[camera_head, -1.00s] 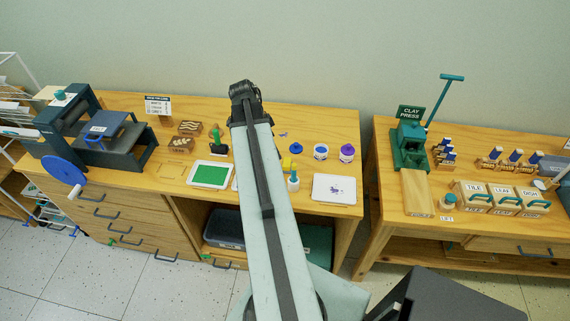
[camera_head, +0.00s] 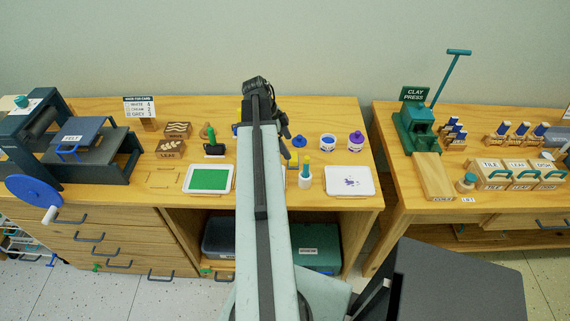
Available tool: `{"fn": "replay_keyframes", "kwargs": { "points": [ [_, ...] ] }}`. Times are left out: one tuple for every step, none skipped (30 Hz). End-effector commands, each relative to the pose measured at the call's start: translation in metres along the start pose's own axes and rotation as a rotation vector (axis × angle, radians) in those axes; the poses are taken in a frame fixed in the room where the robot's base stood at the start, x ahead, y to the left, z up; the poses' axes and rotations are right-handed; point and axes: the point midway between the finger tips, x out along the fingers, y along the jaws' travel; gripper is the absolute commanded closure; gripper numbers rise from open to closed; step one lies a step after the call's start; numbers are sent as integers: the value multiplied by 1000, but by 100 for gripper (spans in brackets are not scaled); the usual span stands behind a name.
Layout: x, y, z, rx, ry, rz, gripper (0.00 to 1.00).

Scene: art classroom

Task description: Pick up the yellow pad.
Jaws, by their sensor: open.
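No whole yellow pad can be made out. A small yellow patch (camera_head: 239,116) shows at the left edge of my arm, mostly hidden behind it. I cannot tell whether either is the pad. My gripper (camera_head: 270,118) is at the far end of the raised arm, over the back of the table. Its fingers are largely hidden by the arm, and I see nothing held.
The wooden table (camera_head: 340,112) holds a green tray (camera_head: 209,179), a white tray (camera_head: 350,182), a blue-topped piece (camera_head: 300,141), two paint pots (camera_head: 328,143) and carved blocks (camera_head: 170,148). A press (camera_head: 75,145) stands left. A clay press (camera_head: 416,130) is on the right table.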

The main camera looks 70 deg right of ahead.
Motion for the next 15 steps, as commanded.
{"fn": "replay_keyframes", "kwargs": {
  "points": [
    [-1, 0, 1, -3, 0, -1, 18],
    [0, 0, 2, -4, 0, -2, 18],
    [3, 0, 4, -7, 0, -3, 18],
    [6, 0, 6, -8, 0, -3, 18],
    [10, 0, 7, -9, 0, -4, 18],
    [16, 0, 8, -11, 0, -4, 18],
    [20, 0, 9, -11, 0, -5, 18],
    [23, 1, 10, -12, 0, -5, 18],
    [25, 1, 10, -13, 0, -5, 18],
    [24, 1, 9, -14, 0, -6, 18],
    [23, 1, 9, -15, 0, -6, 18],
    [23, 1, 9, -16, 0, -6, 18],
    [25, 1, 10, -16, 0, -7, 18],
    [27, 1, 10, -17, 0, -7, 18],
    [33, 2, 11, -17, 0, -7, 18]
  ]
}}
